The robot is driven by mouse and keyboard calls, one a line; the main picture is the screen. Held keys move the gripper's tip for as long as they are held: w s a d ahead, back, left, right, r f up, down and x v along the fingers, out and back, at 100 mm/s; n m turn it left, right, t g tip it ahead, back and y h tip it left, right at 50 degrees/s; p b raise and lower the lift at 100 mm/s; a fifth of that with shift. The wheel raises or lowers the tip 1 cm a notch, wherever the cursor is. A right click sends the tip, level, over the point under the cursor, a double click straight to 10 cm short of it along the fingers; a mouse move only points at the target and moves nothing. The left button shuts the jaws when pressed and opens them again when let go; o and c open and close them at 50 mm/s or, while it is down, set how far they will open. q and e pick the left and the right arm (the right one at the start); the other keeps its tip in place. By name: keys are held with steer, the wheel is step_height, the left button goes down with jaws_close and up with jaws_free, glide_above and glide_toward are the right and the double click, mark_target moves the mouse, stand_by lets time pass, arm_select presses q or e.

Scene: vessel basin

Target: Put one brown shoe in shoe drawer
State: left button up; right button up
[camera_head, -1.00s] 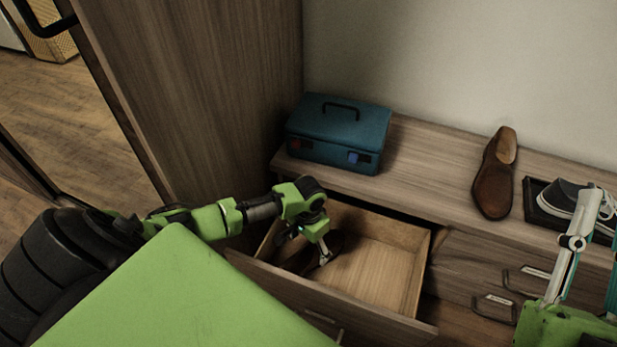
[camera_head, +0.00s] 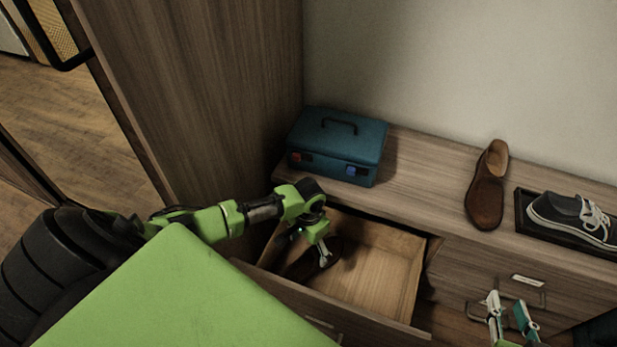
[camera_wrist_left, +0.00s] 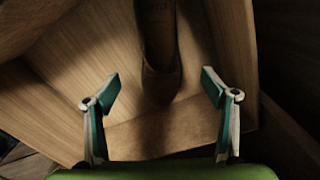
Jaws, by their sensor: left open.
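One brown shoe (camera_head: 486,196) stands on the cabinet top, right of the case. Another brown shoe (camera_head: 303,266) lies in the open shoe drawer (camera_head: 385,270), at its left side, partly hidden by my left gripper (camera_head: 323,254). In the left wrist view that shoe (camera_wrist_left: 160,50) lies on the drawer floor, its rounded end toward the gap between the spread fingers of my left gripper (camera_wrist_left: 160,86). The left gripper is open and holds nothing. My right gripper (camera_head: 510,314) is low at the right, before the cabinet front, its fingers apart and empty.
A teal case (camera_head: 338,147) stands at the cabinet top's left end. A dark sneaker (camera_head: 572,216) rests on a black tray (camera_head: 526,203) at the right. A tall wooden panel (camera_head: 205,100) rises left of the drawer. The drawer's right part is clear.

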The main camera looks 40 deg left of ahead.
steer(key=s+f+g, duration=0.1)
steer(key=s+d+f+g, duration=0.1)
steer(key=s+f, duration=0.1)
steer(key=f, duration=0.1)
steer(key=shift+s+d+g+h+p, duration=0.25)
steer(key=shift+s+g+h+p, duration=0.05)
steer(key=shift+g+p, duration=0.1)
